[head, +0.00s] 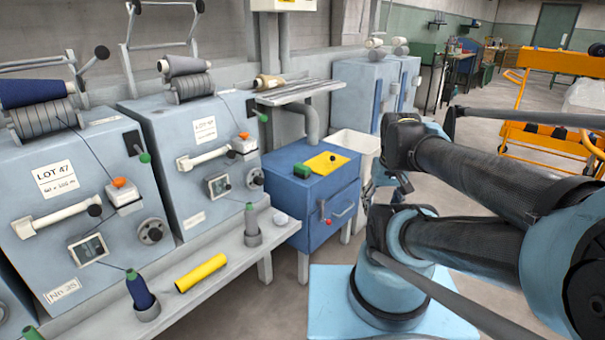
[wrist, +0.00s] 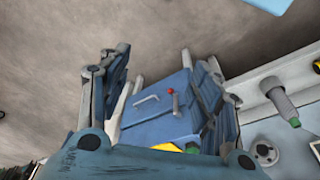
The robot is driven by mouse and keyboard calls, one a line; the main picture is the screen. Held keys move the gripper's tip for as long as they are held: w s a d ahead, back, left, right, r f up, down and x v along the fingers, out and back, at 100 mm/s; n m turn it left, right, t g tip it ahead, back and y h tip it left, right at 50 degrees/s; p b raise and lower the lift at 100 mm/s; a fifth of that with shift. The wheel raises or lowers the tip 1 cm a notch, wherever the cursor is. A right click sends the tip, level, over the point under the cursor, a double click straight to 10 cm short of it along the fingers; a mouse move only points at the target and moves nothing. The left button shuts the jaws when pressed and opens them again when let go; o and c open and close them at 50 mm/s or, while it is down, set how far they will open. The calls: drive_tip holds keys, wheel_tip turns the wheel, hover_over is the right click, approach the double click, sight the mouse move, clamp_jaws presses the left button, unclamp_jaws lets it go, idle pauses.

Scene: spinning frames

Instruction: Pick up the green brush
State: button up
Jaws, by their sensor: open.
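A small green object (head: 302,171), which looks like the green brush, lies on the left front corner of the blue cabinet (head: 338,196), beside a yellow cloth (head: 327,163). Its bristles cannot be made out. In the wrist view the green object (wrist: 193,147) is partly hidden behind the base of my gripper. My gripper (wrist: 166,65) is open and empty, its two fingers spread apart in front of the blue cabinet (wrist: 165,115). In the head view my gripper (head: 383,183) is small and partly hidden by the arm, to the right of the cabinet and apart from the brush.
Grey-blue spinning machines (head: 75,190) with a front ledge (head: 215,262) stand at left. A yellow tube (head: 201,273) and a dark blue bobbin (head: 140,290) are on the ledge. A whitish bin (head: 355,142) stands behind the cabinet. An orange cart (head: 550,62) is at the back right.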

drive_tip(key=w+a+r+n+y, duration=0.1)
drive_tip(key=w+a+r+n, duration=0.3)
drive_tip(key=w, duration=0.5)
drive_tip(key=n+y, duration=0.3)
drive_tip(key=n, duration=0.3)
hover_over(303, 166)
drive_tip(key=s+d, duration=0.4)
drive_tip(key=d, duration=0.1)
drive_tip(key=shift+h, duration=0.3)
drive_tip(key=shift+w+a+x, duration=0.15)
drive_tip(key=shift+x, duration=4.05)
drive_tip(key=shift+w+a+x, duration=0.15)
drive_tip(key=shift+x, duration=4.05)
drive_tip(key=shift+r, duration=0.15)
drive_tip(key=c, duration=1.3)
drive_tip(key=shift+o, duration=0.2)
